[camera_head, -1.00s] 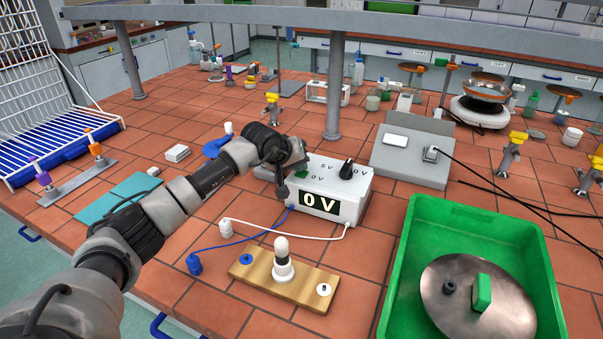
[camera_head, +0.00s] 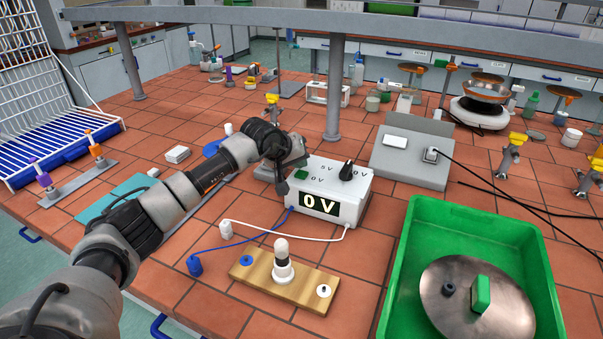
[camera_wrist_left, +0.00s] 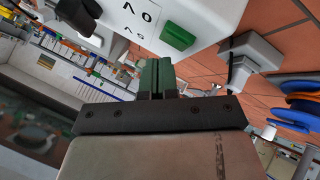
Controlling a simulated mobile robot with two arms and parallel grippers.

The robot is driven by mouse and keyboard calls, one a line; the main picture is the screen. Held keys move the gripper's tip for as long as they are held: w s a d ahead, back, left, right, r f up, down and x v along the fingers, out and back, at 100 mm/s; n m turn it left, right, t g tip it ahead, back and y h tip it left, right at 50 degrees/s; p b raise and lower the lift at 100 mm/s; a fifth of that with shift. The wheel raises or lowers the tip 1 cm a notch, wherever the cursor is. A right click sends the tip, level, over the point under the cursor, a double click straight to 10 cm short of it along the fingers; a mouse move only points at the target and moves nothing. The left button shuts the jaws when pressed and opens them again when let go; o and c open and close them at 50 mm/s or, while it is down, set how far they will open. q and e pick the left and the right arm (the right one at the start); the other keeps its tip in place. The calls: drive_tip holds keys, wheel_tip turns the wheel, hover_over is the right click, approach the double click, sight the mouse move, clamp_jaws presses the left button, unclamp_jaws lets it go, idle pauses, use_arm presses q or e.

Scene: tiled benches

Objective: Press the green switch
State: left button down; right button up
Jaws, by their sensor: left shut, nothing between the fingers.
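The green switch (camera_head: 302,175) sits on the top left of a white power supply box (camera_head: 350,188), whose display reads 0 V. In the left wrist view the green switch (camera_wrist_left: 178,37) shows as a raised green block on the white box. My left gripper (camera_head: 282,188) is at the left edge of the box, close beside the switch. In the wrist view my left gripper (camera_wrist_left: 157,64) is shut and empty, with its fingertips just short of the switch; I see a gap in the picture. My right gripper is not in view.
A black knob (camera_head: 346,171) stands on the box, right of the switch. A wooden board with a bulb (camera_head: 282,262) is in front, with blue and white cables nearby. A green tray (camera_head: 395,265) is at the right. A metal post (camera_head: 334,90) rises behind the box.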

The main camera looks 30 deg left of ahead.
sight(299, 173)
use_arm(q)
drive_tip(key=shift+r, duration=0.1)
drive_tip(key=shift+r+p, duration=1.15)
drive_tip(key=shift+r, duration=1.3)
